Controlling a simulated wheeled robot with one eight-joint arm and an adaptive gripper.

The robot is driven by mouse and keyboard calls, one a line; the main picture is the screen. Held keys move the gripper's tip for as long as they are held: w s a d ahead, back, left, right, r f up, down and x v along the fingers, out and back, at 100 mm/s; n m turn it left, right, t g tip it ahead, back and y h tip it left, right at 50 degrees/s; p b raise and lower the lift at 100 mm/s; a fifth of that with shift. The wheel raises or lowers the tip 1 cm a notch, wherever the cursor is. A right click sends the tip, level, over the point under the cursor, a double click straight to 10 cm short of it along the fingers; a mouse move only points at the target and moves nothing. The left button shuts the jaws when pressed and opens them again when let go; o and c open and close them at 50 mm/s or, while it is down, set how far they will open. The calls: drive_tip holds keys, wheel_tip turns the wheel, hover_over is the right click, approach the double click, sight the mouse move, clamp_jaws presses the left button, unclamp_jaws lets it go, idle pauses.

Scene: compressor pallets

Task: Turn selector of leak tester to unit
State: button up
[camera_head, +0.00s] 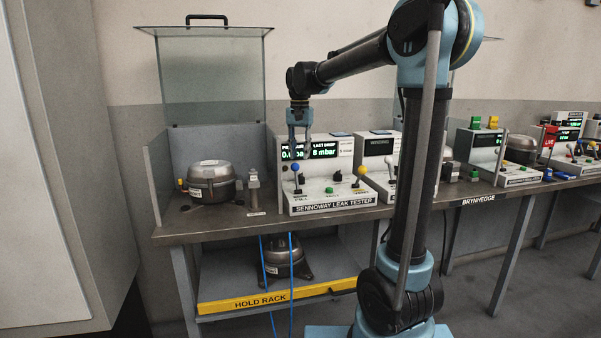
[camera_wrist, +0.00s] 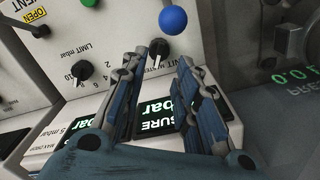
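The leak tester (camera_head: 333,199) stands on the bench as a white console with a raised display panel and its name on the front edge. A small black knob (camera_head: 301,179) shows on its sloped face beside the blue-ball lever (camera_head: 295,168). My gripper (camera_head: 299,148) points down in front of the left display. In the wrist view my gripper (camera_wrist: 171,58) has its two fingers apart, with nothing seen held between them. Lettering that seems to read "unit master" lies by the fingertips.
A black limit knob (camera_wrist: 82,71) and the blue ball (camera_wrist: 173,20) are close to my fingers. A yellow-ball lever (camera_head: 362,170) is at the tester's right. A compressor (camera_head: 211,184) sits left under a raised clear guard (camera_head: 213,80). More consoles stand right.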

sight(300, 174)
drive_tip(key=shift+f, duration=3.6)
clamp_jaws()
